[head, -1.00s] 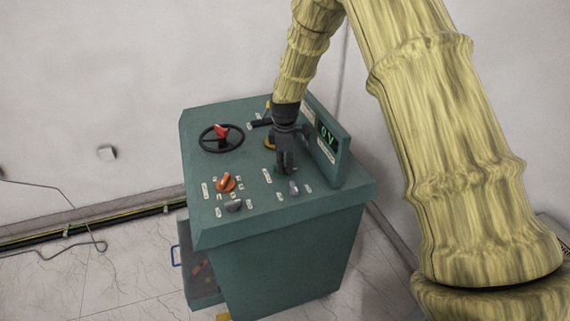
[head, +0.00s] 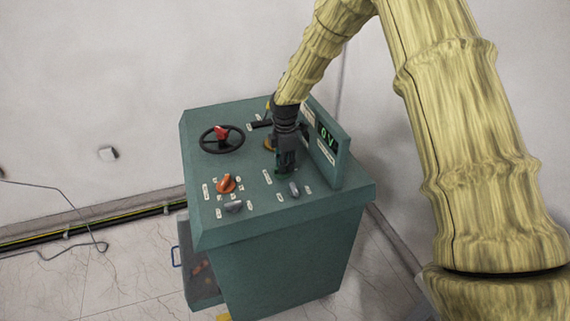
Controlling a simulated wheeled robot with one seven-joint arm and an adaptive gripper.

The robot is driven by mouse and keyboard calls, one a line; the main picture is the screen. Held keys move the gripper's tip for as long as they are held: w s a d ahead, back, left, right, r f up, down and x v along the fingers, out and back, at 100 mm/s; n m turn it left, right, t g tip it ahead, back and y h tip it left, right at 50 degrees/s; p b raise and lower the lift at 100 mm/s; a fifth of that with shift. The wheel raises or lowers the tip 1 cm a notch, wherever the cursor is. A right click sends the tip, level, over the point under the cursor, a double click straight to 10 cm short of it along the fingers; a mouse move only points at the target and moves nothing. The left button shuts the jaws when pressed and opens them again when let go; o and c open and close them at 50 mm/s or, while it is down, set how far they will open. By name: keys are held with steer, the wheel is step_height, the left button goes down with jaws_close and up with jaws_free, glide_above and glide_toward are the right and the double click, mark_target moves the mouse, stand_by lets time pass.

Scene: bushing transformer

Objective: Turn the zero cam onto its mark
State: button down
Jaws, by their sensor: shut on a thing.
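My gripper (head: 284,167) points down onto the top of the green control desk (head: 285,213), in front of the upright display panel. Its jaws are shut on a small control at the desk top. The jaws cover that control, so its shape and pointer are hidden; I take it to be the zero cam, but I cannot tell for sure. A pale label (head: 267,176) lies just left of the fingertips. Its writing and any mark are too small to read.
A black handwheel with a red knob (head: 221,138) stands at the desk's back left. An orange rotary knob (head: 226,183) and grey knobs (head: 234,206) (head: 294,189) sit near the front. An open drawer (head: 197,265) juts out at left.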

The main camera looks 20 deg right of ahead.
steer(key=shift+w+r, duration=0.1)
steer(key=c, duration=1.4)
jaws_free()
steer(key=shift+c, duration=0.2)
step_height(320, 180, up, 12)
steer(key=shift+d, duration=0.1)
